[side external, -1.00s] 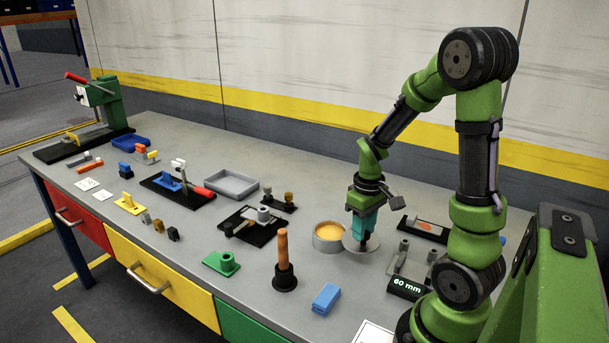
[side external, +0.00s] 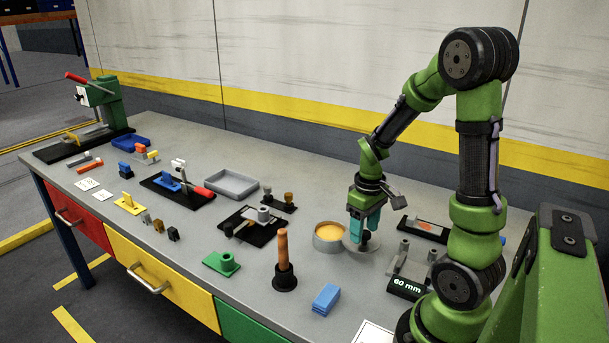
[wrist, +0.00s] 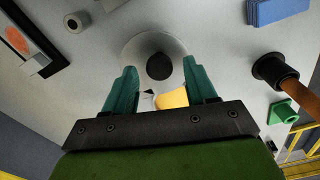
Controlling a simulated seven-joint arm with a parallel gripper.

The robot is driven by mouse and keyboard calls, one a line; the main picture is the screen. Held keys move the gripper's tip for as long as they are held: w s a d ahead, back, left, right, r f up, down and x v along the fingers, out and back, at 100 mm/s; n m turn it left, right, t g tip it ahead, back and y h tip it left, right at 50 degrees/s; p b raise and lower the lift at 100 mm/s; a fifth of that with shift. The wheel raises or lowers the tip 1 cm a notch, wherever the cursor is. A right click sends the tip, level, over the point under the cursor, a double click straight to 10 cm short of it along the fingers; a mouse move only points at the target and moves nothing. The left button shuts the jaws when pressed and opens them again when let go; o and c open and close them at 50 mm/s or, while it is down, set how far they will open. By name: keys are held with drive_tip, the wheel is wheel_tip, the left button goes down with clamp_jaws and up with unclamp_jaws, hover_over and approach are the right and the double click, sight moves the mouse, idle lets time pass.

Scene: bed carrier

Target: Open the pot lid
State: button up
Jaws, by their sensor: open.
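The pot (side external: 330,241) is a round grey container, uncovered, with orange-yellow contents. Its lid (side external: 350,247) is a pale grey disc with a dark knob (side external: 365,237), lying flat on the bench just right of the pot. My gripper (side external: 365,230) is open above the lid, its teal fingers spread apart around the knob. In the wrist view my gripper (wrist: 161,76) shows the dark knob (wrist: 160,66) between its fingers with gaps on both sides. The pot's orange contents (wrist: 172,98) show partly there; the rest is hidden by my gripper.
A plunger with a wooden handle (side external: 283,250) and blue blocks (side external: 326,299) stand in front. A grey fixture marked 60 mm (side external: 408,266) is close on the right. A black-based fixture (side external: 252,225) and a grey tray (side external: 231,184) lie to the left.

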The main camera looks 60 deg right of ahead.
sight(364, 232)
wheel_tip(364, 232, up, 17)
idle(0.4)
drive_tip(key=a+m+t+y, duration=0.1)
drive_tip(key=a+t, duration=0.6)
drive_tip(key=a, duration=1.3)
drive_tip(key=shift+a+r+y, duration=0.15)
drive_tip(key=shift+r+y, duration=0.05)
drive_tip(key=shift+y, duration=0.3)
